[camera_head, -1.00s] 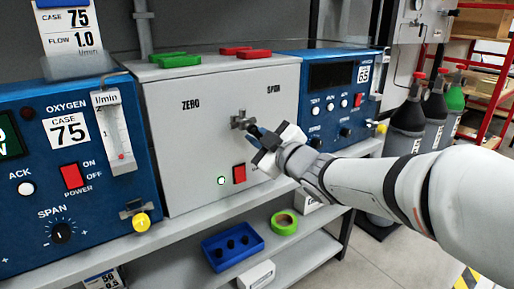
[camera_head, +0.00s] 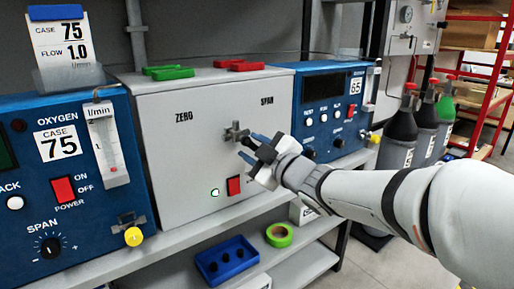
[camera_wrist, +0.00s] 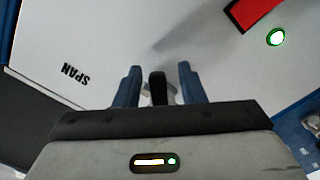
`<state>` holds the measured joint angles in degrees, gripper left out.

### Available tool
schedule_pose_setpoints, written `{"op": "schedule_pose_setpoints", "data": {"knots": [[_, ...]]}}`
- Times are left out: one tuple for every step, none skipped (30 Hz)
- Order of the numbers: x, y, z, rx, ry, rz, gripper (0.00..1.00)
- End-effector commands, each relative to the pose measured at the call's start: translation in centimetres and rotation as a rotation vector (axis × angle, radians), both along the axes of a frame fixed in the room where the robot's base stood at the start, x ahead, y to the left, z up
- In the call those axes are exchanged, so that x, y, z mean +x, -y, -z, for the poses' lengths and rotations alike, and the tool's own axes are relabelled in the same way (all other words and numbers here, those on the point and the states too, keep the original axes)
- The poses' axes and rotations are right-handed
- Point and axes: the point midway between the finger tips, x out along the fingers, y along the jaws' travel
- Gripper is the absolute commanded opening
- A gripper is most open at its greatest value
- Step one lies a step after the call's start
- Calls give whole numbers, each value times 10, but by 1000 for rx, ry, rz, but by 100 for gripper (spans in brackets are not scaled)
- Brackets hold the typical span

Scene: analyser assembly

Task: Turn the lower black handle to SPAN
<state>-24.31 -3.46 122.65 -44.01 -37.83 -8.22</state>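The grey valve fitting (camera_head: 237,132) is on the front of the light grey cabinet, below the printed words ZERO (camera_head: 184,117) and SPAN (camera_head: 267,100). In the wrist view the black handle (camera_wrist: 158,88) stands between the two blue fingers of my gripper (camera_wrist: 159,86), with a gap on each side. My gripper (camera_head: 254,148) is open around the handle, close to the cabinet front. The handle is mostly hidden by the fingers in the head view, so its pointing direction is hard to tell there. SPAN also shows upside down in the wrist view (camera_wrist: 75,75).
A red switch (camera_head: 234,186) and a lit green lamp (camera_head: 215,192) are below the fitting. Blue analysers stand left (camera_head: 85,215) and right (camera_head: 325,90). A blue tray (camera_head: 227,261) and green tape roll (camera_head: 279,236) lie on the lower shelf.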

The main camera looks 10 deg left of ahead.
Motion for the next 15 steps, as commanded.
{"op": "schedule_pose_setpoints", "data": {"knots": [[-4,5,-2,1,0,2,36],[-7,9,-3,0,1,2,36],[-12,14,-3,-1,1,3,36],[-15,18,-3,-1,0,4,36],[-19,23,-4,0,2,3,36],[-24,28,-3,1,0,4,36],[-27,32,-3,0,0,4,36],[-30,36,-3,-1,0,4,36],[-34,40,-3,-1,1,3,36],[-37,44,-3,0,0,3,36],[-39,47,-3,0,1,4,36],[-42,50,-2,-1,1,3,36],[-44,51,-1,-1,0,2,36],[-45,53,-1,-2,0,1,36],[-47,54,-1,-1,0,1,36]]}}
